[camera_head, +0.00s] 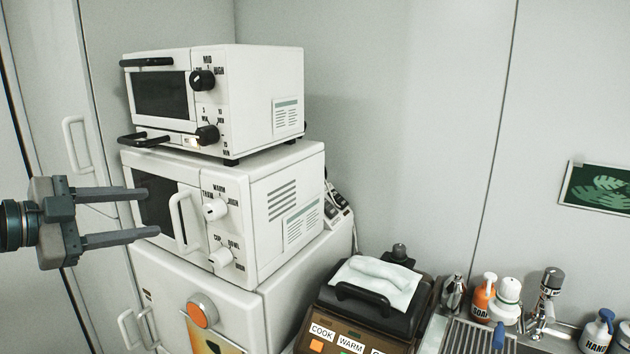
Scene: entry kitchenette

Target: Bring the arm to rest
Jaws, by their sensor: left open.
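My left gripper (153,212) comes in from the left edge, its two grey fingers apart and pointing right. It is open, with nothing between the fingers. Its fingertips overlap the dark window of the white microwave (275,220) in the picture; I cannot tell whether they touch it. The microwave's door with its white handle (184,222) looks shut. My right gripper does not show.
A white toaster oven (262,95) stands on the microwave, above a white cabinet-like appliance (270,310). At lower right are a dark cooker (372,325) with a cloth (378,280), an orange soap bottle (484,293) and a tap (546,300).

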